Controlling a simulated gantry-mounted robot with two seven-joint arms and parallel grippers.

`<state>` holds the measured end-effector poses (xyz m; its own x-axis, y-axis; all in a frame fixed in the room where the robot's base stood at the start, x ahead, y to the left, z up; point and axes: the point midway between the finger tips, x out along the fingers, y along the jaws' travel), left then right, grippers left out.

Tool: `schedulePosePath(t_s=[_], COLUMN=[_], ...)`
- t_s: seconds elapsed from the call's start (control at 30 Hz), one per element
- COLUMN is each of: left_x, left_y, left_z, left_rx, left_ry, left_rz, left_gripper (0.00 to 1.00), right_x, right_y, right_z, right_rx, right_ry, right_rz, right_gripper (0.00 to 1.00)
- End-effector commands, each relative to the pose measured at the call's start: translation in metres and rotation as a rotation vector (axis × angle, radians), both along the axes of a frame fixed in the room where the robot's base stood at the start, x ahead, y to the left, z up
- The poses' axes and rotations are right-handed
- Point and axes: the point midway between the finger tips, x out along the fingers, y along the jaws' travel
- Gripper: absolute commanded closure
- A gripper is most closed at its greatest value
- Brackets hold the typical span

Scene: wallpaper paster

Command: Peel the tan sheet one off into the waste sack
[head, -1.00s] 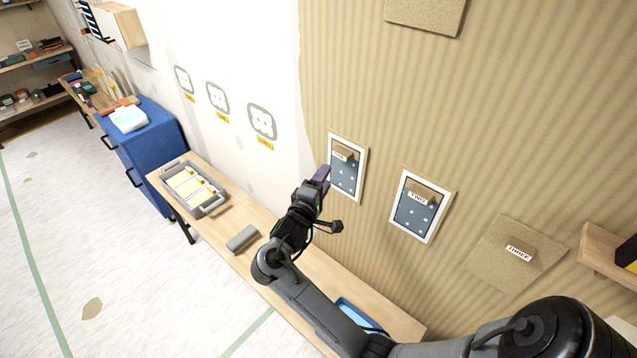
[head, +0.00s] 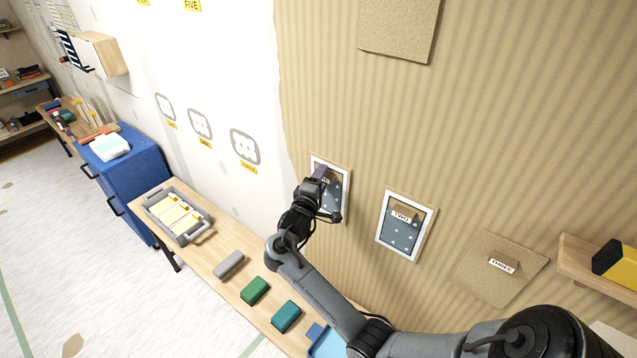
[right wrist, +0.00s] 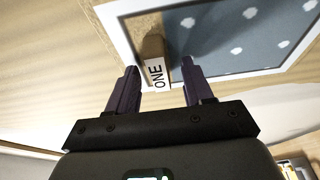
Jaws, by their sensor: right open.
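A small tan tab with the white label ONE (right wrist: 155,74) stands out from the framed dark panel with white dots (right wrist: 232,38). The same panel shows in the head view (head: 333,200), partly behind my right gripper (head: 319,173). In the right wrist view my right gripper (right wrist: 158,68) is open, with one finger on each side of the label and tab. I cannot tell whether either finger touches it. My left gripper and the waste sack are not in view.
To the right are the framed TWO panel (head: 406,232) and the tan THREE sheet (head: 492,270). Below, the wooden bench (head: 208,252) holds a grey tray (head: 154,208) and grey, green (head: 255,290) and teal (head: 286,316) blocks. A wooden shelf (head: 592,265) juts out at right.

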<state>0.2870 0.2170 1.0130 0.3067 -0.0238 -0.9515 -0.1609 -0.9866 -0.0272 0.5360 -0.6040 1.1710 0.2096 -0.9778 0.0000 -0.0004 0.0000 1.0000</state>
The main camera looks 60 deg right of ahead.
Motion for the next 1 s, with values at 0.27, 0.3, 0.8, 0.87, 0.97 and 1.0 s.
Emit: schedulePosePath(t_s=[0.27,0.3,0.8,0.87,0.97,1.0], left_x=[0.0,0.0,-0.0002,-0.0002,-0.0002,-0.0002], left_y=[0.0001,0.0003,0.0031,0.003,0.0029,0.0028], left_z=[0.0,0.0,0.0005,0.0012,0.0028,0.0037], left_rx=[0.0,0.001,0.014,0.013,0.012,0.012], left_ry=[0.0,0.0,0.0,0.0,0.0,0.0], left_rz=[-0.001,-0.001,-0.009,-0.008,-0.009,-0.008], left_gripper=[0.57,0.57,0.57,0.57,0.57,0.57], right_x=[0.0001,0.0001,0.0003,0.0004,0.0006,0.0008], right_y=[-0.0002,-0.0002,0.0011,0.002,0.0042,0.0054], right_z=[0.0,0.0,0.0004,0.0006,0.0009,0.001], right_rx=[0.0,0.0,0.0,0.0,0.0,0.0], right_ry=[0.0,0.0,0.0,0.0,0.0,0.0], right_rz=[0.0,0.0,0.0,0.0,0.001,0.001], right_gripper=[0.55,0.61,1.0,1.0,1.0,1.0])
